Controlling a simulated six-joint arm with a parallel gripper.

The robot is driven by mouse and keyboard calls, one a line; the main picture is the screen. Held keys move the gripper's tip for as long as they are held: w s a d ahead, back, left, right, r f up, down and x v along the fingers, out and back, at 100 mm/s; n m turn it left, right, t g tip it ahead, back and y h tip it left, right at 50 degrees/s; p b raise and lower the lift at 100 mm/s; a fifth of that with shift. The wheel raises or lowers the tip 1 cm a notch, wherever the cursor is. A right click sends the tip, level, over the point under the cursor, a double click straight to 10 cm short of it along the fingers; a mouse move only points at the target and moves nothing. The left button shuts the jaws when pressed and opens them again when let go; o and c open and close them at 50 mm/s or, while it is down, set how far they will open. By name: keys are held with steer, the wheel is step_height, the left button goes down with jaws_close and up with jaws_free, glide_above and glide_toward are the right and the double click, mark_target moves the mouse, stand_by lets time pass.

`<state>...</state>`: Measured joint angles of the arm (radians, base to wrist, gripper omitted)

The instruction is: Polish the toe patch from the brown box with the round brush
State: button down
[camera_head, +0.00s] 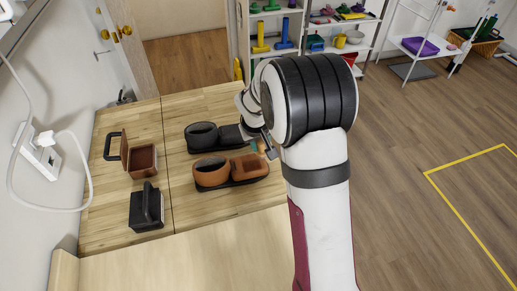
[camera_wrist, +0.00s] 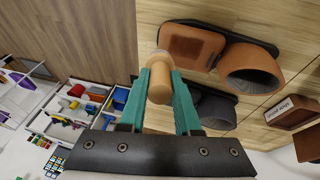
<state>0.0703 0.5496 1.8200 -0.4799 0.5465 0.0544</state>
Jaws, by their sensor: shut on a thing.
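My gripper (camera_wrist: 162,92) has teal fingers shut on a pale wooden round piece, which looks like the handle of the round brush (camera_wrist: 159,70). Its bristles cannot be made out. The brown shoe (camera_head: 212,173) lies on a dark base on the table, with its rectangular toe patch (camera_head: 247,164) at the right end. In the wrist view the toe patch (camera_wrist: 190,45) is just beyond the brush, and I cannot tell if they touch. In the head view my gripper (camera_head: 262,147) is beside the shoe's toe, partly hidden by my arm. The brown box (camera_head: 143,161) stands open at the left.
A black shoe (camera_head: 203,136) lies behind the brown one. A black box (camera_head: 147,208) with a raised handle-like part stands at front left. The wooden table (camera_head: 190,210) is clear in front of the brown shoe. Shelves (camera_head: 275,30) stand beyond the table.

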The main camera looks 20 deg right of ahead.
steer(key=shift+r, duration=2.4)
